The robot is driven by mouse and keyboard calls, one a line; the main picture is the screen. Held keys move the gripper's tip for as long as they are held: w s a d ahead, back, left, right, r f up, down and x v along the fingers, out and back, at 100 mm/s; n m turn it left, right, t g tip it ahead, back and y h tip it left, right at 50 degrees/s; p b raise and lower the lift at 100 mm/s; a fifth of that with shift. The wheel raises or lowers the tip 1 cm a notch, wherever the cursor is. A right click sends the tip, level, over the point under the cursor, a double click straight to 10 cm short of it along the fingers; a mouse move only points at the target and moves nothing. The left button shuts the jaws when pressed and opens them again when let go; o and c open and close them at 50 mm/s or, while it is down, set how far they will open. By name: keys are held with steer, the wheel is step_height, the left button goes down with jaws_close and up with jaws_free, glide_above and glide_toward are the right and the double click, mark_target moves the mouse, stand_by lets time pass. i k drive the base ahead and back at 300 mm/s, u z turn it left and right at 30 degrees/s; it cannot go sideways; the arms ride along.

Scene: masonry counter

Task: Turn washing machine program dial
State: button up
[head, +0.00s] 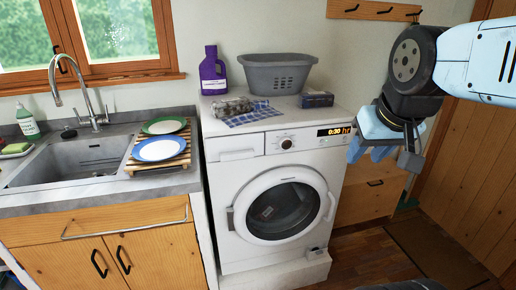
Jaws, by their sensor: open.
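The white washing machine (238,172) stands in the middle of the head view with its round door closed. Its program dial (286,143) is a small round knob on the front panel, left of the lit display (334,131), which seems to read 0:30 hr. My gripper (378,150) hangs at the right of the view, to the right of the display and apart from the dial. It is open, with blue fingers pointing down and left. Nothing shows between the fingers. The dial is in full view, but its pointer setting is too small to read.
On the machine stand a purple bottle (213,72), a grey basket (278,74), folded cloths (248,115) and a dark box (317,99). At left are a sink (75,160) and a slatted rack with plates (160,149). The floor before the machine's right side looks clear.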

mark_target(285, 143)
steer(key=z, duration=1.35)
steer(key=i, duration=0.1)
steer(key=u, duration=2.45)
steer(key=k, duration=0.5)
steer(key=z, duration=0.75)
